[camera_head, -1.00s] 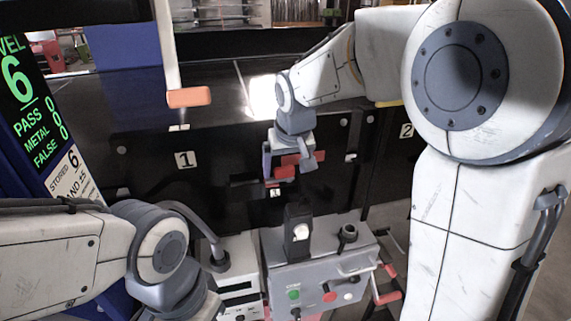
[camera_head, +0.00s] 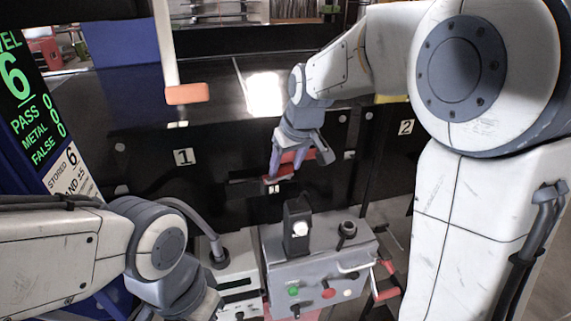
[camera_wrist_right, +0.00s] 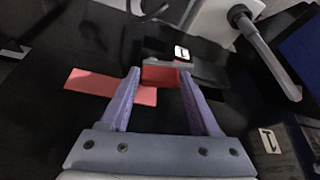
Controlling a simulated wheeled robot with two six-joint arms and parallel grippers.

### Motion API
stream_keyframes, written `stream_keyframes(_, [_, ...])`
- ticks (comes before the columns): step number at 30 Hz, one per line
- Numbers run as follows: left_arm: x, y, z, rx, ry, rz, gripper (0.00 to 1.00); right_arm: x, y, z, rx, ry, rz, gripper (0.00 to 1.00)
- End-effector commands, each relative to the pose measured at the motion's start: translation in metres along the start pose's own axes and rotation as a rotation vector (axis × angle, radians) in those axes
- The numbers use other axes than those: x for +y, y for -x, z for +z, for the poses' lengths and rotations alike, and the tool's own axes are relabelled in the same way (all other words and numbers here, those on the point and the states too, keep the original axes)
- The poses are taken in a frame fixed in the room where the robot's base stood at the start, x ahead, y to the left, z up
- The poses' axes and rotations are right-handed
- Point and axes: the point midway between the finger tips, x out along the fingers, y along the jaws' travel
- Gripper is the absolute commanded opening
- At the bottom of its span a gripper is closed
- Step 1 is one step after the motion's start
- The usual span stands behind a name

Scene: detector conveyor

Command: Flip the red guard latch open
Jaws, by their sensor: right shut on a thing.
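The red guard latch (camera_head: 279,177) is on the dark front panel of the conveyor, right of the "1" label, in the head view. In the right wrist view its red block (camera_wrist_right: 160,76) sits between the two purple fingers. A flat red plate (camera_wrist_right: 95,86) lies beside it, partly behind the left finger. My right gripper (camera_head: 281,170) is shut on the red block, and it also shows in the wrist view (camera_wrist_right: 160,82). The fingers hide part of the latch. My left arm comes in at the lower left, and its gripper is out of view.
A grey control box (camera_head: 318,259) with a green button, a red button and a black upright part stands below the latch. A lighter unit (camera_head: 236,275) is beside it. An orange-ended white post (camera_head: 187,94) rises at the conveyor. A display (camera_head: 28,88) stands at far left.

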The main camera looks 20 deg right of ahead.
Motion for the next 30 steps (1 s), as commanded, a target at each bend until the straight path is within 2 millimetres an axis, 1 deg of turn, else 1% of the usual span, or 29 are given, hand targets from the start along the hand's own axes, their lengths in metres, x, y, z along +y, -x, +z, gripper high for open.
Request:
stream_keyframes(3, [-0.0004,-0.0052,0.0003,0.0,0.0,0.0,0.0,0.0021,-0.0009,0.0015,0.0,0.068,-0.028,0.07])
stream_keyframes(7, [-0.0005,-0.0069,0.0004,0.0,0.0,0.0,0.0,0.0022,0.0,0.0018,0.001,0.116,-0.048,0.07])
stream_keyframes(17, [-0.0005,-0.0066,0.0004,0.0,0.0,0.0,0.0,0.0019,0.0008,0.0015,0.001,0.131,-0.053,0.07])
stream_keyframes(18, [-0.0005,-0.0066,0.0004,0.0,0.0,0.0,0.0,0.0018,0.0008,0.0014,0.001,0.131,-0.053,0.66])
stream_keyframes(20, [-0.0005,-0.0066,0.0004,0.0,0.0,0.0,0.0,0.0018,0.0008,0.0014,0.001,0.131,-0.053,0.89])
stream_keyframes(21, [-0.0005,-0.0066,0.0004,0.0,0.0,0.0,0.0,0.0018,0.0008,0.0014,0.001,0.131,-0.053,0.93])
stream_keyframes(30, [-0.0005,-0.0066,0.0003,0.0,0.0,0.0,0.0,0.0017,0.0007,0.0011,0.002,0.13,-0.053,0.93])
